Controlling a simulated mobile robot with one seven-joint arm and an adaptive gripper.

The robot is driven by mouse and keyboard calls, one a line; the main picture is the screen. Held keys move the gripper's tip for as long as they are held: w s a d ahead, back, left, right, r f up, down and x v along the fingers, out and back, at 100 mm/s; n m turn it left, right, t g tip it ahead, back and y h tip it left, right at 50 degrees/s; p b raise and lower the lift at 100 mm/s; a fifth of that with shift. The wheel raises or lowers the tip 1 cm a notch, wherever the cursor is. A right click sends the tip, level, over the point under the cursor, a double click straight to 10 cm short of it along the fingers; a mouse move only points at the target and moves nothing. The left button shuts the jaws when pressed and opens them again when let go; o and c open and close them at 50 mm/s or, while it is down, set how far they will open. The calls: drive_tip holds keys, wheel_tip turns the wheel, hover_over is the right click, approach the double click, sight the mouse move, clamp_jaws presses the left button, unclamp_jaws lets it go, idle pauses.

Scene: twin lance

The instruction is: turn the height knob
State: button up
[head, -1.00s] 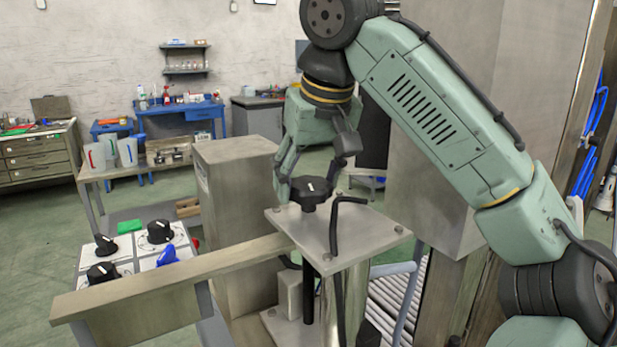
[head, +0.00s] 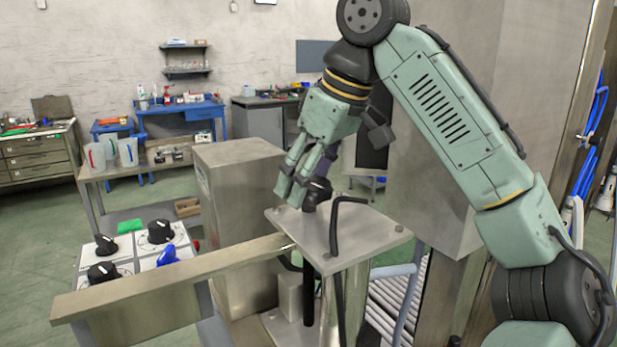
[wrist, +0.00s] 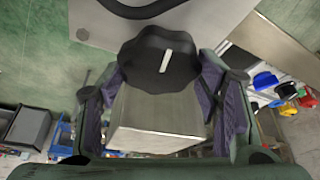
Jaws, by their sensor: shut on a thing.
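The height knob (head: 319,191) is a black lobed knob above the metal top plate (head: 300,226) of the stand. In the wrist view the knob (wrist: 155,52) shows its lobed rim and a white pointer mark. My gripper (head: 299,188) reaches down at a tilt to the knob, and its fingers hide part of it in the head view. In the wrist view the purple-padded fingers stand on either side of the knob. My gripper is shut on the knob; the exact contact is hard to see.
A bent black rod (head: 336,225) rises from the plate beside the knob. A long metal bar (head: 170,277) runs to the left. A tall grey cabinet (head: 240,225) stands behind. Several black knobs and a blue one (head: 167,256) sit on white panels at left.

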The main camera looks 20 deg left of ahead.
sight(325, 186)
idle(0.4)
drive_tip(key=o, duration=1.2)
drive_tip(key=shift+c, duration=0.2)
drive_tip(key=v, duration=0.7)
drive_tip(key=shift+d+r, duration=0.1)
drive_tip(key=shift+r, duration=0.15)
drive_tip(key=shift+f, duration=0.1)
